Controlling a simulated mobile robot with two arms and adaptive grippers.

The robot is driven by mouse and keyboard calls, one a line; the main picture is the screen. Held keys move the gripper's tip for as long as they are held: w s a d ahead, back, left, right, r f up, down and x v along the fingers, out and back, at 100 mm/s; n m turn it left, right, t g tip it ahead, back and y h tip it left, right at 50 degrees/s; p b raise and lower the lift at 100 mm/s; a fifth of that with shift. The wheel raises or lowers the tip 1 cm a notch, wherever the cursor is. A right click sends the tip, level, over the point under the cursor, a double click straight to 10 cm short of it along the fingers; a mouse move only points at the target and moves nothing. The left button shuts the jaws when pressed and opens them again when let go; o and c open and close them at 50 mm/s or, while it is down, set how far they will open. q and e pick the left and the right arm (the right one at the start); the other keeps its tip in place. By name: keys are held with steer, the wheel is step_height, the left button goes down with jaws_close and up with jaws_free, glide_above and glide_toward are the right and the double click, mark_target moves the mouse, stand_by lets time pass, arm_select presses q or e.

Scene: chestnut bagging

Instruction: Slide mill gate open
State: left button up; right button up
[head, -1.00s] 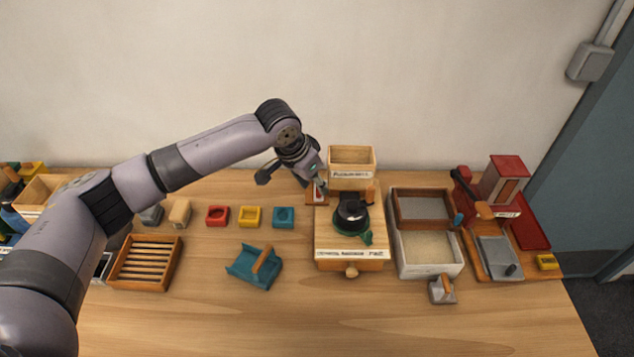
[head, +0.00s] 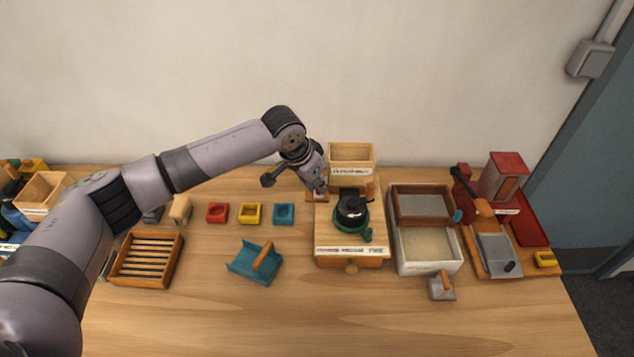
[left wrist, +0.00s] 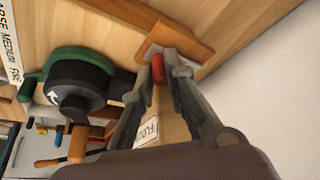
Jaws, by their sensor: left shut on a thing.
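The mill is a wooden box (head: 335,228) with a black round top (head: 352,210) on a green ring (head: 347,223). It also shows in the left wrist view as a black drum (left wrist: 80,88) with a white arrow. A small red knob (left wrist: 158,68) stands on a pale plate (left wrist: 152,48) beside a wooden rail (left wrist: 150,18) at the mill's back left. My left gripper (head: 320,188) reaches down there. In the left wrist view its fingers (left wrist: 160,75) are closed on the red knob. The fingers hide much of the plate. My right gripper is not in view.
A light wooden bin (head: 352,172) stands close behind the mill. Red (head: 217,213), yellow (head: 250,213) and blue (head: 284,214) cups sit left of it. A framed tray (head: 422,190) stands to the right. The front bench is mostly clear.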

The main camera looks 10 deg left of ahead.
arm_select(q)
jaws_close()
steer(key=shift+a+r+p, duration=0.15)
steer(key=shift+a+p, duration=0.15)
steer(key=shift+p, duration=0.05)
steer(key=shift+s+a+p, duration=0.25)
steer(key=shift+a+p, duration=0.45)
steer(key=shift+a, duration=0.4)
steer(key=shift+w, duration=0.1)
steer(key=shift+o, duration=2.2)
jaws_free()
steer(key=o, duration=0.3)
steer(key=shift+a, duration=0.15)
